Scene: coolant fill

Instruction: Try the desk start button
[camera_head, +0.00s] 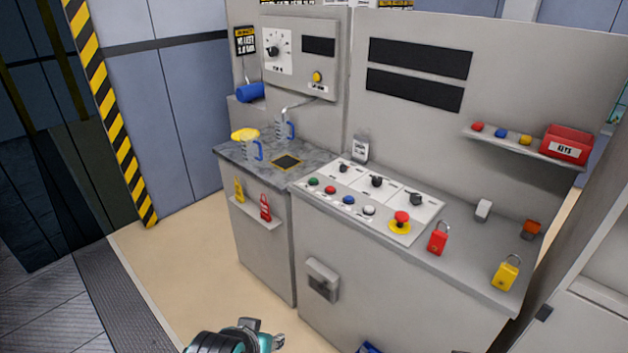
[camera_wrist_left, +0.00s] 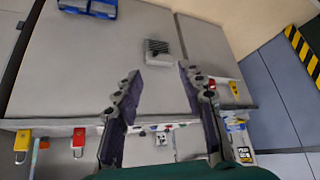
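The desk control panel (camera_head: 372,197) lies on the grey desk top in the head view. A green button (camera_head: 313,181) is at its left end, followed by a red (camera_head: 330,190), a blue (camera_head: 348,200) and a white button (camera_head: 369,210). A red mushroom button on a yellow base (camera_head: 401,221) is at the right end. The button labels are too small to read. In the left wrist view my left gripper (camera_wrist_left: 160,70) is open and empty, its fingers apart in front of the cabinet. Part of my arm shows at the bottom of the head view. My right gripper is out of view.
Red (camera_head: 438,240) and yellow (camera_head: 506,272) padlocks stand near the desk's front edge. A grey box (camera_head: 322,280) juts from the cabinet front; it also shows in the left wrist view (camera_wrist_left: 159,52). The floor at left is clear.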

